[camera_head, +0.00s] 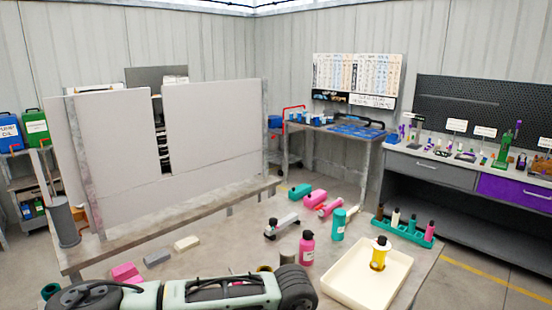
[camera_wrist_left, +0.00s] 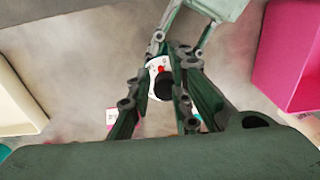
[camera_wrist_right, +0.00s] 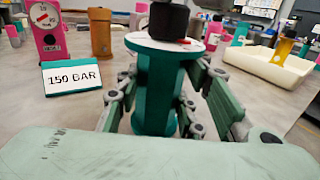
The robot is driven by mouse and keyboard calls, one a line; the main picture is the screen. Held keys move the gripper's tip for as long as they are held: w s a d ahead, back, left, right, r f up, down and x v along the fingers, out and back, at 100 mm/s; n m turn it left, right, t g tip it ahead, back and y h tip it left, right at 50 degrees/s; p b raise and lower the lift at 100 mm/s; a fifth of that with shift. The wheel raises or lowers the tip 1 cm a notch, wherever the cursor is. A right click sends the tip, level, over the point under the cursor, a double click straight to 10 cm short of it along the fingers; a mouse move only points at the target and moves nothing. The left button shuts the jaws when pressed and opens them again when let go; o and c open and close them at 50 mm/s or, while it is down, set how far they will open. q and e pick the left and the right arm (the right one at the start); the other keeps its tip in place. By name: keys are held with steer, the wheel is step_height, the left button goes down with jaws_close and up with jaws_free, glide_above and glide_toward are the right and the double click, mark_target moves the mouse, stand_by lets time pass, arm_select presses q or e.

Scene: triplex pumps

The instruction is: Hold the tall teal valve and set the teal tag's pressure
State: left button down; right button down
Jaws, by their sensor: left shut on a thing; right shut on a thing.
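The teal valve (camera_wrist_right: 155,90) stands upright in the right wrist view, with a white dial disc (camera_wrist_right: 140,42), a red pointer and a black knob (camera_wrist_right: 168,22) on top. My right gripper (camera_wrist_right: 155,100) is shut around its body. In the left wrist view my left gripper (camera_wrist_left: 172,75) is above, with its fingers shut on a black knob (camera_wrist_left: 175,88) over a white dial with a red mark. This looks like the same valve, but its body is hidden there. The scale is unreadable.
A pink valve (camera_wrist_right: 47,30) and a brown cylinder (camera_wrist_right: 101,38) stand behind the tag. A cream tray (camera_head: 340,290) holds a yellow part (camera_head: 379,255). My arm covers the near bench in the head view.

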arm_select(q)
steer(key=shift+d+f, duration=0.1)
steer(key=shift+f, duration=0.5)
steer(key=shift+s+d, duration=0.1)
steer(key=shift+d, duration=0.1)
steer(key=shift+d+r, duration=0.25)
steer(key=shift+r, duration=0.35)
steer(key=shift+w+r, duration=0.2)
steer(key=shift+r, duration=2.4)
steer(key=shift+s+a+f, duration=0.25)
steer(key=shift+a+f, duration=0.2)
steer(key=shift+f, duration=0.5)
steer(key=shift+s+a+f, duration=0.25)
steer(key=shift+a+f, duration=0.25)
steer(key=shift+f, duration=0.4)
steer(key=shift+s+a+f, duration=0.25)
steer(key=shift+a+f, duration=0.2)
steer(key=shift+f, duration=0.5)
steer(key=shift+a+f, duration=0.1)
steer(key=shift+f, duration=0.2)
